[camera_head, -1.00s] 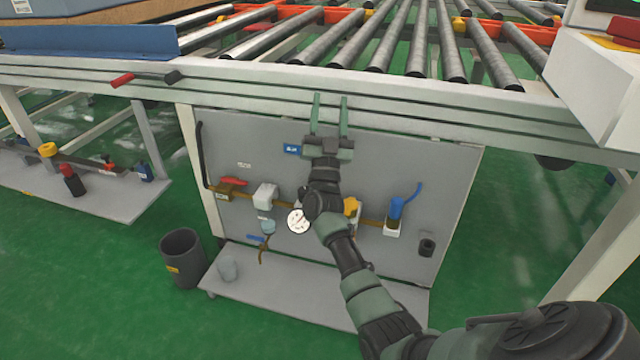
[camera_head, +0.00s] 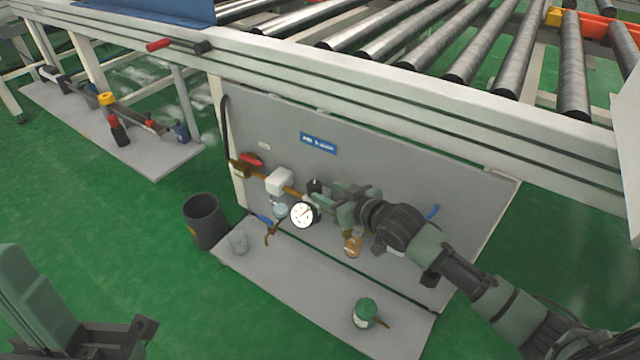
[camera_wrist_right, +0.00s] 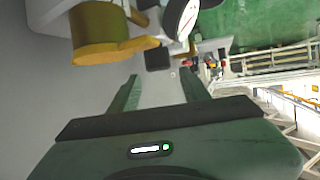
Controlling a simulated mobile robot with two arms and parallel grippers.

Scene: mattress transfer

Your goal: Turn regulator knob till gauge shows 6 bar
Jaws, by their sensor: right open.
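The round white gauge (camera_head: 302,214) is on the grey panel, just left of my right gripper (camera_head: 326,205); its needle is too small to read. My right gripper is open, its fingers pointing left along the panel. A small black block (camera_head: 315,187), possibly the regulator knob, shows beside the gauge. In the right wrist view, a black block (camera_wrist_right: 157,59) lies beyond and between the open fingertips (camera_wrist_right: 160,77), apparently untouched. The gauge (camera_wrist_right: 182,18) shows edge-on above it. Part of my left gripper (camera_head: 75,325) is at the lower left; its jaws cannot be made out.
A yellow-brown fitting (camera_wrist_right: 98,34) is close to the fingers in the wrist view. The panel also carries a white unit (camera_head: 279,181) and a red lever (camera_head: 251,160). A green-topped can (camera_head: 365,313) stands on the lower shelf (camera_head: 300,295). A dark bin (camera_head: 204,221) stands left.

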